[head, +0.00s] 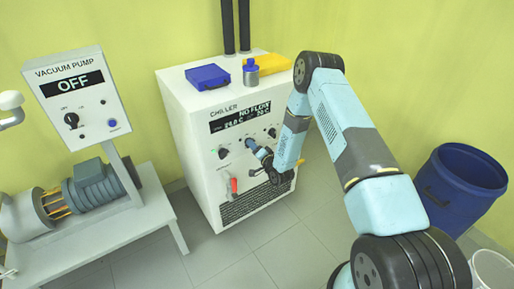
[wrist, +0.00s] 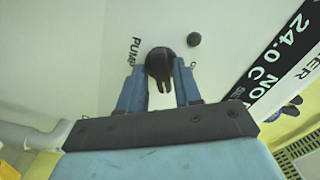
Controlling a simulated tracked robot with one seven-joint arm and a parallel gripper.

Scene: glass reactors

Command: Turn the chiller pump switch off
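The chiller (head: 190,125) is a white cabinet whose front panel shows "NO FLOW" and 24.0 C on its display (head: 240,118). The black pump switch (wrist: 160,64), a rotary knob beside the word PUMP, is at the upper middle of the wrist view. My gripper (wrist: 160,80) has its two blue fingers apart, one on each side of the knob. I cannot tell whether either finger touches it. In the head view my gripper (head: 257,149) is at the middle of the panel, below the display, and hides part of the knob there.
Another dark knob (head: 224,153) and a red-handled valve (head: 234,185) are on the chiller front. A blue case (head: 207,77) and a yellow case (head: 274,62) lie on top. The vacuum pump panel (head: 75,95) reads OFF at left. A blue drum (head: 462,185) stands at right.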

